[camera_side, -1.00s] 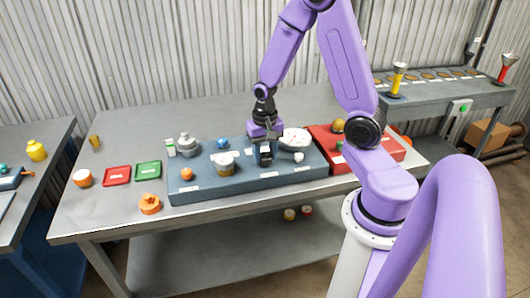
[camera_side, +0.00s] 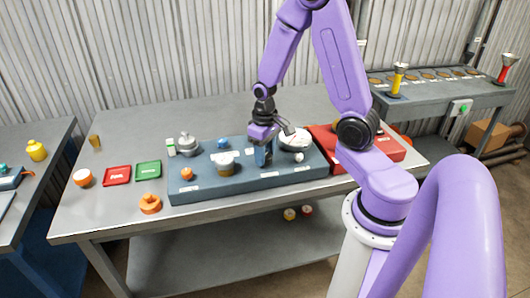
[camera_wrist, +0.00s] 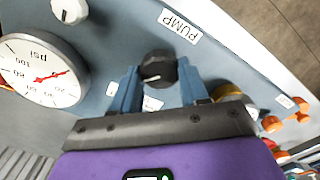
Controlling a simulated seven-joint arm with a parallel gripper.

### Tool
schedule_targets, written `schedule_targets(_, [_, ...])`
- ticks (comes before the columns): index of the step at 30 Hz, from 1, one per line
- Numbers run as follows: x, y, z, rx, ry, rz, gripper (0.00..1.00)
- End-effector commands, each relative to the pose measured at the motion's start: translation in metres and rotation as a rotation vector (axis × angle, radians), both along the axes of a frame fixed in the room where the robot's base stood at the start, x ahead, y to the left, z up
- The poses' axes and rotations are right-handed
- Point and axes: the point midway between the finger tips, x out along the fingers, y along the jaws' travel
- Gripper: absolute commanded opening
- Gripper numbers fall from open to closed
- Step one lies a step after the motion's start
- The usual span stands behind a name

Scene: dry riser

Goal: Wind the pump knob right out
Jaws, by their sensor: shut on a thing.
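The pump knob (camera_wrist: 158,70) is a dark round knob with a pale pointer line, on the blue-grey panel beside a white PUMP label (camera_wrist: 180,26). My gripper (camera_wrist: 158,82) is shut on it, with one blue finger on each side. In the side view my gripper (camera_side: 264,152) stands over the middle of the blue panel (camera_side: 200,193) and hides the knob. A white pressure gauge (camera_wrist: 42,72) with a red needle is beside the knob; it also shows in the side view (camera_side: 296,139).
A small white knob (camera_wrist: 70,10) is near the gauge. Along the panel are a blue knob (camera_side: 222,144), an orange knob (camera_side: 187,173) and a brown-and-white fitting (camera_side: 226,168). A red panel (camera_side: 388,152) adjoins at right.

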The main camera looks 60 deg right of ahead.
Motion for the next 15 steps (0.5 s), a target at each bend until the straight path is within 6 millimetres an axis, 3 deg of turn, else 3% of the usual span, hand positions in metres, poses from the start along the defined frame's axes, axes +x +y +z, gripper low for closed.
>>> schedule_targets(15, [0.0004,0.0011,0.0005,0.0,-0.002,0.467,0.14])
